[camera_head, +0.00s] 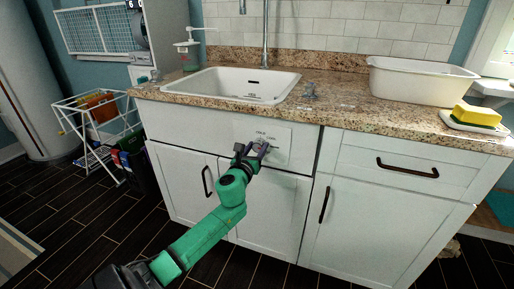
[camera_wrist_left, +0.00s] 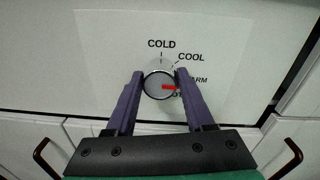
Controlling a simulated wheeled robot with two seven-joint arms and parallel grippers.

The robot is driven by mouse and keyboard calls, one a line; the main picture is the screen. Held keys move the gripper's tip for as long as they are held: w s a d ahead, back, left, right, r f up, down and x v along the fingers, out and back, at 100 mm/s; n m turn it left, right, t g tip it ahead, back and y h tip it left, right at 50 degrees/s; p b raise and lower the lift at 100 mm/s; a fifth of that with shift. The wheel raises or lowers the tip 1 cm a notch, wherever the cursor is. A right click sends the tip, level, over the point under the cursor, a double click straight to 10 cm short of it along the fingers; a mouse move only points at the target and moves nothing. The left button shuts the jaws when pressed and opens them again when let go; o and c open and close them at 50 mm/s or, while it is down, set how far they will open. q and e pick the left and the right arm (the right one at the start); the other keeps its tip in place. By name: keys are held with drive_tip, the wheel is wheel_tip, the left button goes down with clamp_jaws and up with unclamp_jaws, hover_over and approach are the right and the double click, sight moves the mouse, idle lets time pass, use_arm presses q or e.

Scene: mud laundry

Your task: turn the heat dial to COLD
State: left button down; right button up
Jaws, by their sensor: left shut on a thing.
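The heat dial (camera_wrist_left: 155,80) is a round knob with a silver rim on a pale label plate (camera_wrist_left: 225,40) on the white cabinet front. Its red mark points right, just below the partly hidden label ending in "ARM". COLD is printed above the dial and COOL at its upper right; a lower-right label is mostly hidden. My left gripper (camera_wrist_left: 155,88) is shut on the dial, one purple finger on each side. In the head view my left gripper (camera_head: 250,152) reaches the plate (camera_head: 281,141) below the sink and hides most of the dial. My right gripper is not in view.
Above is a speckled counter (camera_head: 330,108) with a white sink (camera_head: 225,88), a soap bottle (camera_head: 188,55), a white basin (camera_head: 420,80) and a yellow sponge (camera_head: 477,115). Cabinet handles (camera_head: 407,167) stick out nearby. A wire rack (camera_head: 95,115) stands at left.

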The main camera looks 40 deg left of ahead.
use_arm(q)
drive_tip(key=shift+n, duration=0.8)
drive_tip(key=shift+n+p, duration=0.3)
drive_tip(key=shift+n, duration=0.1)
drive_tip(key=shift+a+n, duration=0.1)
drive_tip(key=shift+n, duration=0.8)
drive_tip(key=n+p, duration=0.2)
drive_tip(key=n, duration=0.4)
drive_tip(key=shift+s+f, duration=0.1)
drive_tip(key=n+p, duration=0.1)
drive_tip(key=n, duration=0.3)
drive_tip(key=shift+n, duration=0.3)
drive_tip(key=shift+a+f+n+h+p, duration=0.15)
drive_tip(key=shift+n+p, duration=0.15)
drive_tip(key=shift+n, duration=0.6)
drive_tip(key=shift+d+f+n+h+p, duration=0.15)
drive_tip(key=shift+n+p, duration=0.15)
drive_tip(key=shift+n, duration=0.6)
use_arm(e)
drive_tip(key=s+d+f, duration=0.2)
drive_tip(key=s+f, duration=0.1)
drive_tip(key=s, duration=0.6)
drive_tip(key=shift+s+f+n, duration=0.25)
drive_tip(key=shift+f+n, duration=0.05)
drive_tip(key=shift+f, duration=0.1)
use_arm(q)
drive_tip(key=shift+a+r, duration=0.1)
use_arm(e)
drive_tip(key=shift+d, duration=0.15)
